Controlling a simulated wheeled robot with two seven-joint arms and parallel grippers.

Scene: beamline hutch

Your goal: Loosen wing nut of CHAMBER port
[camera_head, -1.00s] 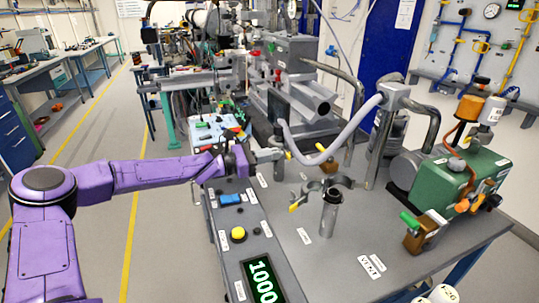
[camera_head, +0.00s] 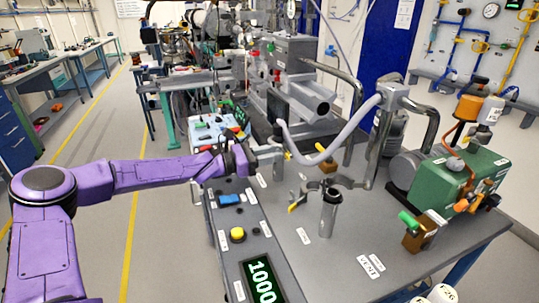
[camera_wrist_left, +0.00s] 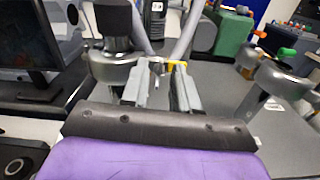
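My left gripper (camera_head: 258,154) reaches in from the left over the bench, close to a grey clamped pipe joint (camera_head: 277,147) with a small yellow wing nut (camera_head: 288,155). The left wrist view shows two grey fingers (camera_wrist_left: 160,78) apart, with a gap between them. The yellow wing nut (camera_wrist_left: 177,63) is just at the fingertips, nearer the right finger; whether they touch is unclear. A round clamped joint (camera_wrist_left: 113,66) stands left of the fingers. The port labels there are too small to read. My right gripper is not in view.
An upright pipe (camera_head: 329,212) with an open clamp and yellow wing nut stands on the grey bench to the right. A green pump (camera_head: 462,168) is farther right. A control panel (camera_head: 238,234) with a lit display (camera_head: 262,282) runs along the bench's left edge.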

